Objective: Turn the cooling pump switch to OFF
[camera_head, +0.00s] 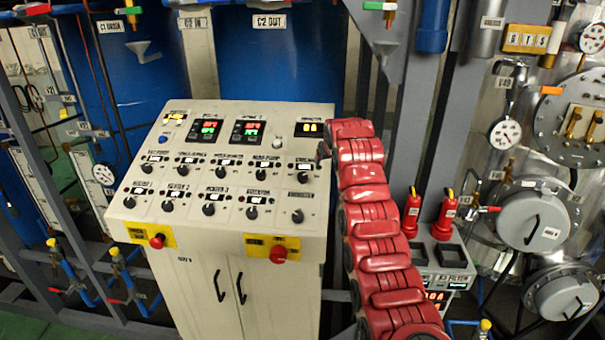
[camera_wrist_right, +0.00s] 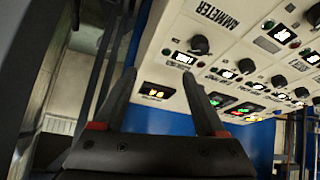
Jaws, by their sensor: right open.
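The cream control panel (camera_head: 150,205) carries two rows of black rotary switches with small lit displays. Its labels are too small in the head view for me to tell which switch is the cooling pump's. The right-end switch of the upper row (camera_head: 304,178) sits just below my right gripper (camera_head: 323,151), which is small and dark at the panel's right edge. In the right wrist view the right gripper (camera_wrist_right: 159,77) is open, with nothing between its fingers. A black knob (camera_wrist_right: 200,45) shows just beyond its right fingertip, apparently apart from it. My left gripper is out of view.
A yellow-lit display (camera_head: 309,129) is at the panel's upper right. Two red emergency buttons (camera_head: 157,241) (camera_head: 278,254) stick out on the front edge. Blue tanks (camera_head: 276,60) stand behind. Red-handled items (camera_head: 447,213) and steel vessels are at right, beyond my red arm.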

